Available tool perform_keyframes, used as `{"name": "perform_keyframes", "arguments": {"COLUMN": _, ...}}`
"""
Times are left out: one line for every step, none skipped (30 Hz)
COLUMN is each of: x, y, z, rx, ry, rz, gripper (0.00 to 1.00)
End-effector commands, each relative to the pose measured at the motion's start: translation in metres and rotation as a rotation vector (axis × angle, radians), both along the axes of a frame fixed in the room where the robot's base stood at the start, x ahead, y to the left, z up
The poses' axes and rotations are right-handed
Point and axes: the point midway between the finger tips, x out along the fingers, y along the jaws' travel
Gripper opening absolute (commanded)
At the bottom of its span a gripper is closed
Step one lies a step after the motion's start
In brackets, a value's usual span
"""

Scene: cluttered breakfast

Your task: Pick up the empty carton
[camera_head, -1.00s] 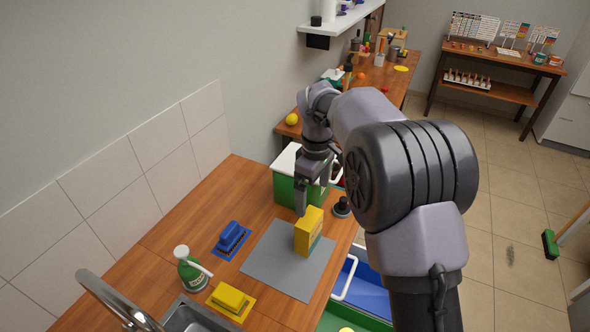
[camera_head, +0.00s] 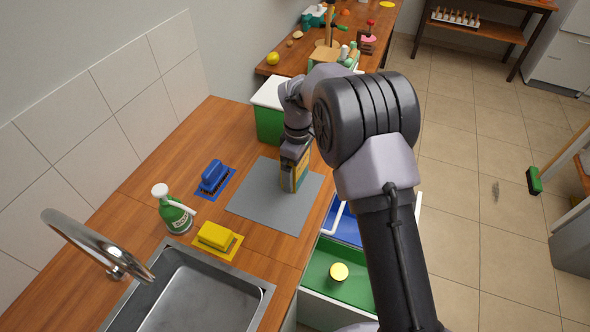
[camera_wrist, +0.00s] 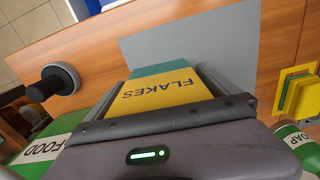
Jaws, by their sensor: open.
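The carton (camera_head: 288,176) is a yellow box with a green part, standing upright on the grey mat (camera_head: 262,205). In the wrist view the carton (camera_wrist: 165,92) reads "FLAKES" and sits between the fingers of my gripper (camera_wrist: 165,88). The jaws are open, with one finger on each side of the carton. My gripper (camera_head: 297,150) is at the carton's top in the head view and hides its upper part. I cannot tell whether a finger touches it.
A green bin (camera_head: 268,122) marked "FOOD" in the wrist view stands behind. A black round-topped object (camera_wrist: 55,82) stands near. The sink (camera_head: 190,290) is in front; open drawers (camera_head: 335,265) are right.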

Motion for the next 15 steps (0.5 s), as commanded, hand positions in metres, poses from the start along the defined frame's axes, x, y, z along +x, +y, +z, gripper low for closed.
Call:
{"name": "perform_keyframes", "arguments": {"x": 0.0003, "y": 0.0002, "z": 0.0012, "rx": 0.001, "ry": -0.001, "rz": 0.000, "gripper": 1.00}}
{"name": "perform_keyframes", "arguments": {"x": 0.0003, "y": 0.0002, "z": 0.0020, "rx": 0.001, "ry": -0.001, "rz": 0.000, "gripper": 1.00}}
{"name": "perform_keyframes", "arguments": {"x": 0.0003, "y": 0.0002, "z": 0.0023, "rx": 0.001, "ry": -0.001, "rz": 0.000, "gripper": 1.00}}
{"name": "perform_keyframes", "arguments": {"x": 0.0003, "y": 0.0002, "z": 0.0025, "rx": 0.001, "ry": -0.001, "rz": 0.000, "gripper": 1.00}}
{"name": "perform_keyframes", "arguments": {"x": 0.0003, "y": 0.0002, "z": 0.0025, "rx": 0.001, "ry": -0.001, "rz": 0.000, "gripper": 0.94}}
{"name": "perform_keyframes", "arguments": {"x": 0.0003, "y": 0.0002, "z": 0.0026, "rx": 0.001, "ry": -0.001, "rz": 0.000, "gripper": 0.86}}
{"name": "perform_keyframes", "arguments": {"x": 0.0002, "y": 0.0002, "z": 0.0026, "rx": 0.001, "ry": -0.001, "rz": 0.000, "gripper": 0.80}}
{"name": "perform_keyframes", "arguments": {"x": 0.0002, "y": 0.0002, "z": 0.0027, "rx": 0.001, "ry": -0.001, "rz": 0.000, "gripper": 0.74}}
{"name": "perform_keyframes", "arguments": {"x": 0.0002, "y": 0.0002, "z": 0.0027, "rx": 0.001, "ry": -0.001, "rz": 0.000, "gripper": 0.67}}
{"name": "perform_keyframes", "arguments": {"x": 0.0002, "y": 0.0001, "z": 0.0027, "rx": 0.001, "ry": -0.001, "rz": 0.000, "gripper": 0.61}}
{"name": "perform_keyframes", "arguments": {"x": 0.0002, "y": 0.0001, "z": 0.0026, "rx": 0.001, "ry": -0.001, "rz": 0.000, "gripper": 0.55}}
{"name": "perform_keyframes", "arguments": {"x": 0.0002, "y": 0.0002, "z": 0.0026, "rx": 0.001, "ry": -0.001, "rz": 0.000, "gripper": 0.47}}
{"name": "perform_keyframes", "arguments": {"x": 0.0002, "y": 0.0001, "z": 0.0026, "rx": 0.001, "ry": -0.001, "rz": 0.000, "gripper": 0.43}}
{"name": "perform_keyframes", "arguments": {"x": 0.0002, "y": 0.0002, "z": 0.0027, "rx": 0.001, "ry": -0.001, "rz": 0.000, "gripper": 0.42}}
{"name": "perform_keyframes", "arguments": {"x": 0.0002, "y": 0.0002, "z": 0.0027, "rx": 0.001, "ry": -0.001, "rz": 0.000, "gripper": 0.42}}
